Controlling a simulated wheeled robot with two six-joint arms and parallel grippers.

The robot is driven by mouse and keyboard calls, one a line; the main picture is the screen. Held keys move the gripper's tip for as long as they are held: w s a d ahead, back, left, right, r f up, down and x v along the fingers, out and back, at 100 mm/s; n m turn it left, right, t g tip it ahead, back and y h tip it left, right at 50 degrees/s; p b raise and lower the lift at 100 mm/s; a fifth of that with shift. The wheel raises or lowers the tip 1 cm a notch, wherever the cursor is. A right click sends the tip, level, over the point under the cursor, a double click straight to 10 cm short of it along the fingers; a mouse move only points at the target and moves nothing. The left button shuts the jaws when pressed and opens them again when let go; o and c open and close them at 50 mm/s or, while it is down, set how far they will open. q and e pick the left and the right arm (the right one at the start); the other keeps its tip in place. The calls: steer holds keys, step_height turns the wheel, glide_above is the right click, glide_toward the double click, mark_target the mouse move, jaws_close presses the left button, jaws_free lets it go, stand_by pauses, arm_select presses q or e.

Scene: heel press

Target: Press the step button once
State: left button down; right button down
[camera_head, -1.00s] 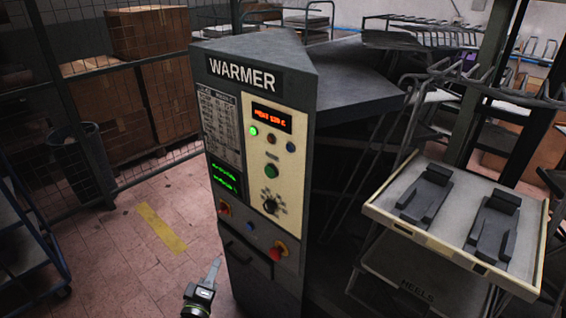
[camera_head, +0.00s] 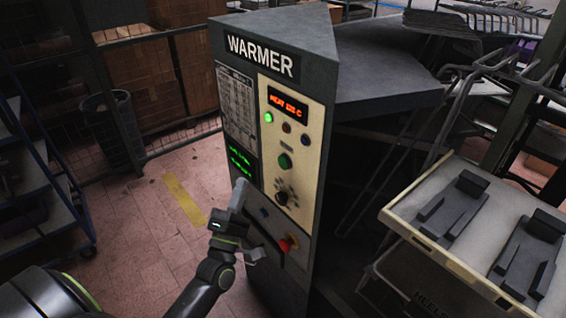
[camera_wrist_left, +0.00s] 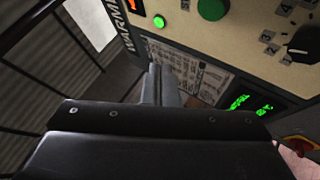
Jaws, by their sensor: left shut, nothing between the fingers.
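The grey warmer cabinet (camera_head: 231,75) stands in the middle of the head view with a cream control panel (camera_head: 310,172). The panel carries a green push button (camera_head: 285,161), a lit green lamp (camera_head: 268,117), a red display (camera_head: 288,103) and a black knob (camera_head: 285,196). Lower down are a small blue button (camera_head: 264,212) and a red mushroom button (camera_head: 288,243). My left gripper (camera_head: 239,192) is shut and empty in front of the cabinet's lower left face. The green button also shows in the left wrist view (camera_wrist_left: 212,8).
A tray (camera_head: 400,222) with dark heel-shaped blocks stands on a rack at the right. A blue shelf cart (camera_head: 50,220) is at the left, with a bin (camera_head: 112,120) and wire fence behind. The floor (camera_head: 140,225) left of the cabinet is open.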

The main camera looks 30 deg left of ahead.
mark_target(283, 163)
arm_select(q)
steer(key=w+d+b, duration=0.1)
steer(key=w+d, duration=0.2)
steer(key=w, duration=0.5)
steer(key=shift+w+d, duration=0.15)
steer(key=shift+d, duration=0.05)
stand_by(0.6)
steer(key=shift+w, duration=0.15)
stand_by(1.2)
steer(key=shift+w+d, duration=0.15)
steer(key=shift+w, duration=0.1)
